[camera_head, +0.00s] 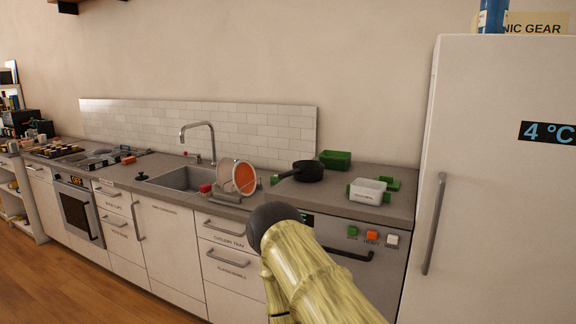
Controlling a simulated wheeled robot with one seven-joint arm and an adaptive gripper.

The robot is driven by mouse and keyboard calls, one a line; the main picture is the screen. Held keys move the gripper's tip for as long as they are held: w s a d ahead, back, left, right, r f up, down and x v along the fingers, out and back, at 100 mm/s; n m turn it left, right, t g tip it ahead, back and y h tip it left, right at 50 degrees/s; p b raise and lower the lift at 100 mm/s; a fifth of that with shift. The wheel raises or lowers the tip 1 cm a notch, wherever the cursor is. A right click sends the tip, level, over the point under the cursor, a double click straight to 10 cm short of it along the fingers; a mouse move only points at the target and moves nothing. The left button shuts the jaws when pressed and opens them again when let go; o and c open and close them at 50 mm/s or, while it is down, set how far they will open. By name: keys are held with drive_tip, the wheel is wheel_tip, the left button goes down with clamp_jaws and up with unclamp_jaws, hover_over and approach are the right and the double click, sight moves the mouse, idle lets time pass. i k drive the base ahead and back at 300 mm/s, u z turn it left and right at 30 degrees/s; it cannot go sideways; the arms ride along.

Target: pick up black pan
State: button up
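The black pan (309,172) stands upright on the grey countertop (408,206), right of the dish rack. Its handle points left and slightly toward the front. My arm rises from the bottom of the picture, in front of the cabinets and below the pan. Its dark rounded joint is apart from the pan in the picture. No fingers of my gripper show.
A dish rack (229,197) with plates stands left of the pan, beside the sink (186,179). A green container (335,159) is behind it on the right. A white container (368,190) is to the right, before the tall fridge (500,180).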

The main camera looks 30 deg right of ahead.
sight(304, 170)
drive_tip(key=i, duration=1.1)
drive_tip(key=z, duration=0.2)
